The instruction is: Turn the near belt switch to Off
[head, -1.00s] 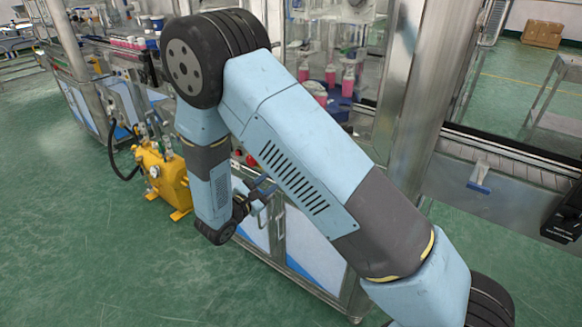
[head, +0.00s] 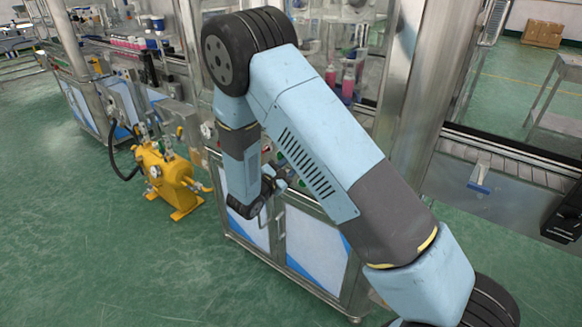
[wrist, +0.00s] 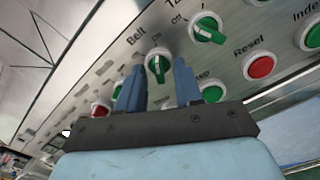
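The belt switch (wrist: 158,64) is a round green knob with a white pointer mark, under the label "Belt" on a metal panel in the wrist view. Its pointer runs roughly up and down the picture; I cannot read its Off and On marks. My gripper (wrist: 159,76) is open, with one blue finger on each side of the knob in the picture. I cannot tell whether the fingers touch it. In the head view my gripper (head: 277,186) is at the front of the machine, and the switch is hidden behind my arm.
A similar green switch (wrist: 207,28) sits close by at upper right. The red Reset button (wrist: 259,67), a green button (wrist: 212,93) and another red button (wrist: 100,107) are on the same panel. A yellow pump unit (head: 167,180) stands on the floor to the left.

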